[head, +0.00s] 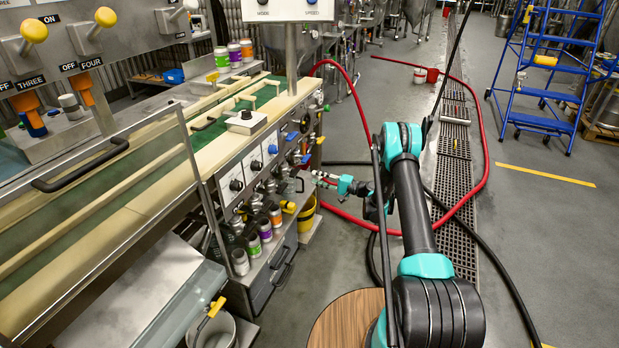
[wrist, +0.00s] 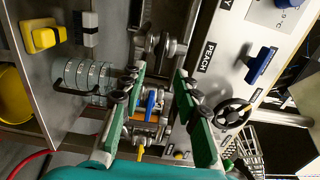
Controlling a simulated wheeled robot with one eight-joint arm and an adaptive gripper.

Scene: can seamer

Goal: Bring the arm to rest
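My arm reaches from the lower right of the head view toward the machine's front panel. My gripper (head: 318,178) is at the panel's right end, small in that view. Metal valve fittings and a blue handle (wrist: 151,102) show between and beyond the fingers. I cannot tell whether the fingers touch any of these.
The can seamer's panel (head: 228,165) carries knobs and valves, with several cans (head: 265,228) on the shelf below. A yellow bucket (head: 307,213) stands close to my gripper. A red hose (head: 487,150) crosses the floor. Blue steps (head: 548,75) stand at right. Floor right of my arm is mostly clear.

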